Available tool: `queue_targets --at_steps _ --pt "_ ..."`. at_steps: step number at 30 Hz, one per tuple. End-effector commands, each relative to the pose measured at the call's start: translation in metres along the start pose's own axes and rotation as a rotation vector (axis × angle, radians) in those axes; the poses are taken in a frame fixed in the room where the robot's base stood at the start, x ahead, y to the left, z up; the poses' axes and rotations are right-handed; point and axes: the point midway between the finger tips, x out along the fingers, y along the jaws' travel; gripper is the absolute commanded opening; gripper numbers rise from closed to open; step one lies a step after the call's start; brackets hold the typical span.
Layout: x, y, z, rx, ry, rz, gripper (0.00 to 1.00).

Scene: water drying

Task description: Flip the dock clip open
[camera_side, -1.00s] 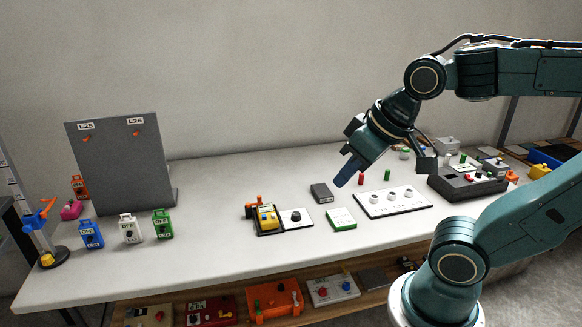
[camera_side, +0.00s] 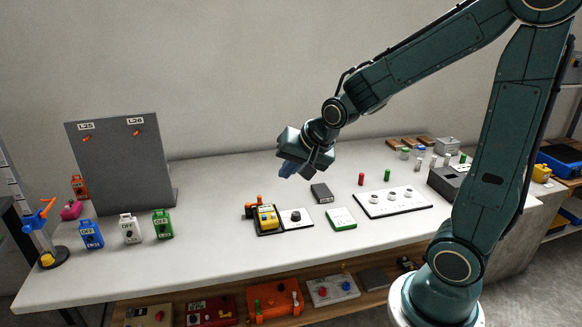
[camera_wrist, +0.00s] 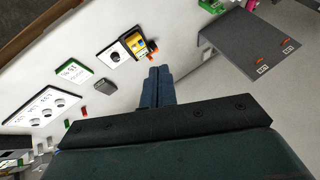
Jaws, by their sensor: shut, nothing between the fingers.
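The dock is a black tray (camera_side: 268,233) holding a yellow device (camera_side: 267,215) with a blue face, left of the table's middle. Small orange parts (camera_side: 249,207), which look like the dock clip, sit at its back left edge. Whether the clip is open or closed is too small to tell. In the wrist view the yellow device (camera_wrist: 135,42) and the orange part (camera_wrist: 153,47) show just beyond my fingertips. My gripper (camera_side: 286,169) is shut and empty, with blue fingers, in the air above and behind the dock. The closed fingers also show in the wrist view (camera_wrist: 159,72).
A white dial plate (camera_side: 296,218) adjoins the dock. A grey box (camera_side: 322,193), a green-edged card (camera_side: 341,219) and a knob panel (camera_side: 393,201) lie to the right. A grey board (camera_side: 120,160) and padlock-like blocks (camera_side: 130,229) stand left. The table front is clear.

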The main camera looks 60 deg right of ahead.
Motion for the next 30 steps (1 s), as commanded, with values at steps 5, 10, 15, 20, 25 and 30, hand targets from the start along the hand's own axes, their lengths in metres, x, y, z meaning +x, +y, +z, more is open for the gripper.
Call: queue_targets --at_steps 5,10,15,20,25,30 --pt "0.033 0.006 -0.012 0.149 0.028 -0.001 0.0" --pt "0.062 0.014 -0.023 0.289 0.059 -0.011 0.0" --pt "0.091 0.025 -0.032 0.429 0.089 -0.022 0.0" --pt "0.118 0.037 -0.038 0.56 0.116 -0.037 0.0" --pt "0.145 0.053 -0.043 0.698 0.146 -0.056 0.0" --pt "0.168 0.069 -0.045 0.823 0.172 -0.077 0.0"
